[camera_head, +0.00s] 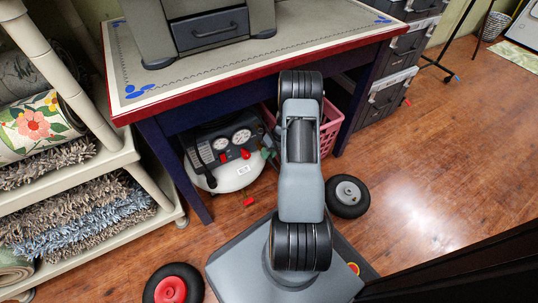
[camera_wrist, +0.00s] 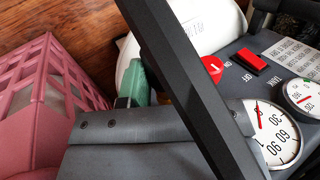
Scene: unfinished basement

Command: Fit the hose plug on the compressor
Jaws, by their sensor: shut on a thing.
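The compressor stands on the floor under the table, with a white tank (camera_head: 236,177) and a dark panel with two round gauges (camera_head: 232,138) and red controls. In the wrist view its panel fills the right side, with a red knob (camera_wrist: 213,68), a red switch (camera_wrist: 250,61) and gauges. My gripper (camera_wrist: 146,101) is by the compressor's side; the dark finger parts cross the wrist view. It is shut on a green piece (camera_wrist: 142,80), seemingly the hose plug, mostly hidden behind the fingers. Whether the plug touches the compressor's fitting cannot be told. In the head view my arm hides most of the gripper.
A pink basket (camera_head: 331,125) stands right beside the compressor, close to my gripper in the wrist view. The table (camera_head: 128,107) is overhead, with its leg (camera_head: 180,172) to the left.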

